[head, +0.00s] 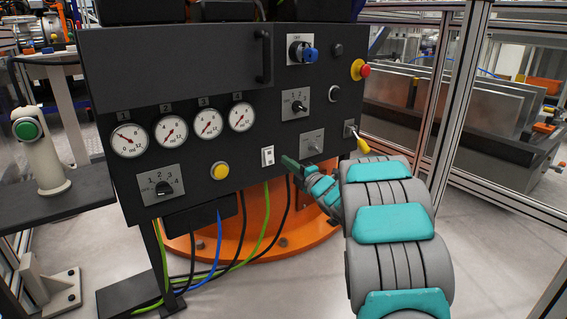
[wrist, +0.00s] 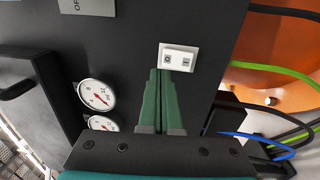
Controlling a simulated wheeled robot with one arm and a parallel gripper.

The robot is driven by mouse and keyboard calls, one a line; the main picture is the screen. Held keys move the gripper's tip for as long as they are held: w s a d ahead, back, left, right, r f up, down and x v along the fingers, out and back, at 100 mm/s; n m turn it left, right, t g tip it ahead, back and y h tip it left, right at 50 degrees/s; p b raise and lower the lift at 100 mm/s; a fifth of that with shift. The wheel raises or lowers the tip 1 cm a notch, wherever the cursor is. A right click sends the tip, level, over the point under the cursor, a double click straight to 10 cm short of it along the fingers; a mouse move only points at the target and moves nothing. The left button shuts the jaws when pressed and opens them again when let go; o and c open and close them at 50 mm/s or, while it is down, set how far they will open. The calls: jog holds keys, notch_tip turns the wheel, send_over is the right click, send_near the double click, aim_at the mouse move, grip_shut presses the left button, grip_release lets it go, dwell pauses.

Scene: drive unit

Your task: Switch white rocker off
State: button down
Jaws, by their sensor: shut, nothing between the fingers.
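The white rocker (head: 267,156) is a small switch on the lower part of the dark control panel (head: 200,92). It also shows in the wrist view (wrist: 179,57), with a mark at each end of its face. My gripper (head: 287,161) has green fingers and is just to the right of the rocker in the head view. In the wrist view the closed, empty fingertips (wrist: 160,72) end right beside the rocker's near edge. I cannot tell whether they touch it. Which side of the rocker is pressed in is too small to tell.
Several gauges (head: 207,123), a yellow button (head: 220,171), a black rotary knob (head: 163,188) and a grey switch plate (head: 312,142) surround the rocker. A red emergency button (head: 364,71) sits at the panel's right edge. Cables (head: 217,245) hang below the panel.

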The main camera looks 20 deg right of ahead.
jog(key=r+v, duration=0.1)
jog(key=v, duration=0.5)
jog(key=shift+s+r, duration=0.25)
jog(key=shift+s, duration=0.15)
jog(key=shift+d+r, duration=0.1)
jog(key=shift+d, duration=0.05)
jog(key=s+d+r+m+g+h+p, duration=0.2)
jog(key=s+m+g+h+p, duration=0.55)
jog(key=s+m, duration=0.65)
jog(key=s+a+m+g+p, duration=0.1)
jog(key=s+a+g, duration=0.3)
jog(key=s, duration=0.8)
jog(key=s+a+m+g+y+p, duration=0.1)
jog(key=s+a+m+g, duration=0.2)
jog(key=s+a, duration=0.5)
jog(key=s+a+m+g+y+p, duration=0.1)
jog(key=s+a+m+g, duration=0.2)
jog(key=s, duration=1.4)
jog(key=a+g, duration=0.2)
jog(key=a, duration=0.1)
jog(key=shift+s+a+f+p, duration=0.25)
jog(key=shift+s+f+p, duration=0.05)
jog(key=shift+p, duration=0.1)
jog(key=shift+g, duration=0.25)
